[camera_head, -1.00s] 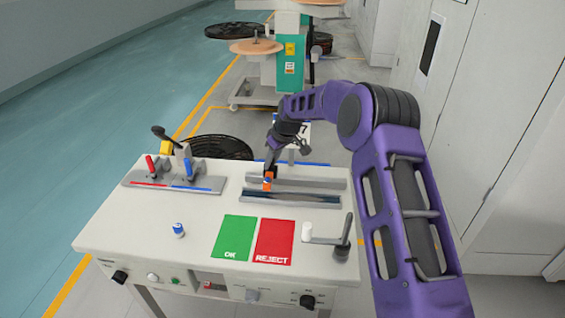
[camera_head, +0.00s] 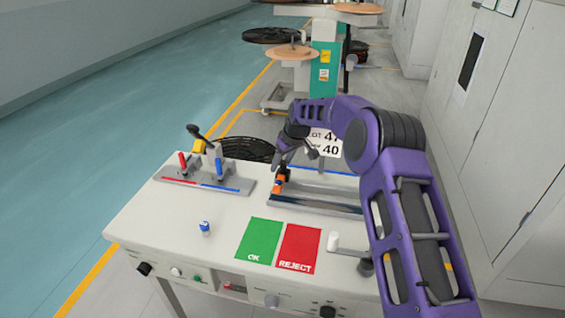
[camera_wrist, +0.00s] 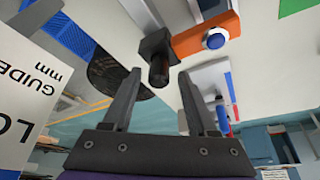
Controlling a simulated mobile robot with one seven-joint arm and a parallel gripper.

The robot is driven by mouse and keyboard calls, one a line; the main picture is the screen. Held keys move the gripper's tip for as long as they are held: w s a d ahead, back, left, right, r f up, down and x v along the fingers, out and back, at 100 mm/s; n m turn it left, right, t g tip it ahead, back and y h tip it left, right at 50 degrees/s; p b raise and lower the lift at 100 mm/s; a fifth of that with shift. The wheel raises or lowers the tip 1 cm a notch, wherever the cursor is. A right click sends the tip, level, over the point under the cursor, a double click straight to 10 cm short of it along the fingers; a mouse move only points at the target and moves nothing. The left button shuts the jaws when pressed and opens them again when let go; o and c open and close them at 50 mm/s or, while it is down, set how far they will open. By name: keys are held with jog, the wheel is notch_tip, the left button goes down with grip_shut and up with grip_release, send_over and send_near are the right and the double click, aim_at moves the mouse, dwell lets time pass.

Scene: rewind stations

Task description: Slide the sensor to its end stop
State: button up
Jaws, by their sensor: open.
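The sensor is an orange block (camera_head: 278,186) on the rail (camera_head: 318,203) at the back right of the bench, near the rail's left end. In the wrist view its orange body (camera_wrist: 205,38) shows a round blue button and a black knob (camera_wrist: 158,58) at one side. My gripper (camera_head: 284,162) is just above and behind the sensor. In the wrist view my gripper (camera_wrist: 158,75) is open, with the knob's end just at the gap between its fingertips. I cannot tell whether a finger touches it. The end stop is not clearly visible.
Left on the bench is a plate with red (camera_head: 183,163) and blue (camera_head: 219,168) levers. A small blue-and-white part (camera_head: 204,228) stands in front. A sign (camera_wrist: 22,90) is beside my gripper.

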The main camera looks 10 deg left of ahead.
jog(key=v, duration=1.7)
jog(key=shift+r, duration=0.15)
jog(key=shift+d, duration=0.1)
